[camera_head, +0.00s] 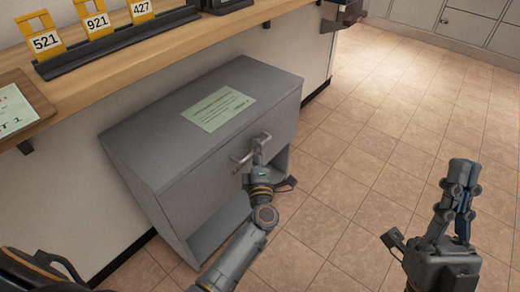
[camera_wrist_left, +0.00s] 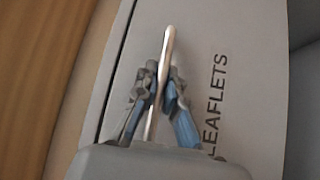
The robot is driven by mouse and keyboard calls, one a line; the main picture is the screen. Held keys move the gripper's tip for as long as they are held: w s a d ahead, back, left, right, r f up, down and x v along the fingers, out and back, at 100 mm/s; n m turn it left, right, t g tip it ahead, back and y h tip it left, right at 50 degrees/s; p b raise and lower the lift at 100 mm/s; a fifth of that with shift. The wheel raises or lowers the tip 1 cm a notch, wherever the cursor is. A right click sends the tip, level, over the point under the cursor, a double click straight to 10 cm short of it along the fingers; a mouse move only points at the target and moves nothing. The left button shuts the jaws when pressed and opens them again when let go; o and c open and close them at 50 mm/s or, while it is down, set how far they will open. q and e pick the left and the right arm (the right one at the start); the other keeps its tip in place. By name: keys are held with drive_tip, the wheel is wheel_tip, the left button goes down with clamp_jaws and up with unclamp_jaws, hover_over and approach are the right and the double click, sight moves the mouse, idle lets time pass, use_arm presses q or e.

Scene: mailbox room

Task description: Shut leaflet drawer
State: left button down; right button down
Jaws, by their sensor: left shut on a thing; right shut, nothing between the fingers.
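The grey leaflet drawer (camera_head: 212,182) is the front panel of a low grey cabinet (camera_head: 140,137) against the wall. In the left wrist view the drawer front (camera_wrist_left: 250,110) carries the word LEAFLETS beside a metal bar handle (camera_wrist_left: 168,48). The handle also shows in the head view (camera_head: 240,161). My left gripper (camera_head: 258,150) is shut on the handle, with its fingers (camera_wrist_left: 158,85) on either side of the bar. The drawer front looks about level with the cabinet face; any gap is hard to tell. My right gripper (camera_head: 462,172) is shut and empty, away over the floor at right.
A green-white paper (camera_head: 218,108) lies on the cabinet top. A wooden counter (camera_head: 170,45) with yellow numbered tags (camera_head: 95,22) runs above it. An open compartment (camera_head: 222,228) is below the drawer. Tiled floor (camera_head: 350,170) is clear at right.

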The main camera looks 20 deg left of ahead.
use_arm(q)
drive_tip(key=shift+a, duration=0.2)
drive_tip(key=c, duration=1.4)
unclamp_jaws()
drive_tip(key=v, duration=1.2)
drive_tip(key=shift+w+d, duration=0.1)
